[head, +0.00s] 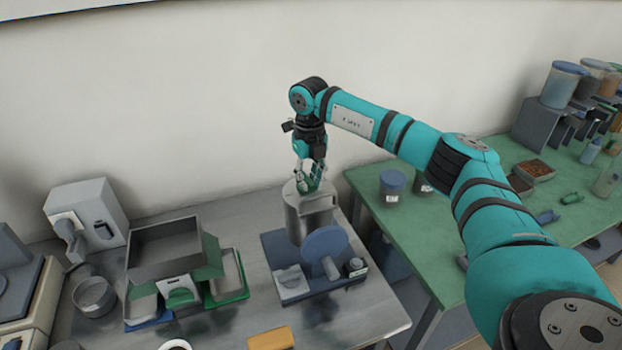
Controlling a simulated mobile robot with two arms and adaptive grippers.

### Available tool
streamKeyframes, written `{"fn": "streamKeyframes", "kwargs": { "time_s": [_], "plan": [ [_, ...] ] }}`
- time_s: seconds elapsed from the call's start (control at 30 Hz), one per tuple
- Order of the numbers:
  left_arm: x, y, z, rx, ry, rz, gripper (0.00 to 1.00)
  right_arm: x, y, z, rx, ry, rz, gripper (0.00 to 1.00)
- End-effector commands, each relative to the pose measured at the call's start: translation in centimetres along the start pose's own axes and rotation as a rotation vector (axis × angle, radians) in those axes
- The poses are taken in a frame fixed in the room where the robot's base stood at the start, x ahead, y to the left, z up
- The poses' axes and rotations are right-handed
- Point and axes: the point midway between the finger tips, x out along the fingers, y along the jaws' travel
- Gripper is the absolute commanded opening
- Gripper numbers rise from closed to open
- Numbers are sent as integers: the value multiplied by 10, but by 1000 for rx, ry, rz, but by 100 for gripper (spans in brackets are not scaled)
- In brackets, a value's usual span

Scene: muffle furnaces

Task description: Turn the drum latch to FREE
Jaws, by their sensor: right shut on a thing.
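A grey metal drum (309,218) stands upright on a blue base plate (272,243) on the steel bench. A blue disc (326,246) on a short shaft, a pale block with a knob (291,281) and a small dark knob (356,267) sit at the front of the base. My right gripper (311,184) points down at the top of the drum. It is shut on the drum latch there, which the fingers mostly hide. The latch's setting and any FREE mark cannot be read. My left gripper is not in view.
Left of the drum stand a grey bin with green trays (167,247), a round metal pot (94,297) and a white device (86,212). A yellow block (271,339) lies at the front. A green table (425,235) with jars is at the right. The wall is close behind.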

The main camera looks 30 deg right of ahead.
Motion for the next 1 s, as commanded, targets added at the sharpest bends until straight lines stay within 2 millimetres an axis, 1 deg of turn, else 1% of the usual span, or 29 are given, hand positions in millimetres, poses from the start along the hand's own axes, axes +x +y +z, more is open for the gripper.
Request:
{"fn": "streamKeyframes", "kwargs": {
  "time_s": [0.1, 0.3, 0.83, 0.87, 1.0],
  "plan": [
    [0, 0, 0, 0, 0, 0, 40, -2, 1, 2, 58, -7, 2, 0],
    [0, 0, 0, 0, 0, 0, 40, -2, 2, 2, 120, -7, 2, 0],
    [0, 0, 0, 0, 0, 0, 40, -2, 2, 2, 144, -8, 2, 0],
    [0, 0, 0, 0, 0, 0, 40, -2, 2, 2, 144, -9, 2, 16],
    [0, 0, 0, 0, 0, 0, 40, -2, 2, 2, 143, -6, 2, 35]
  ]
}}
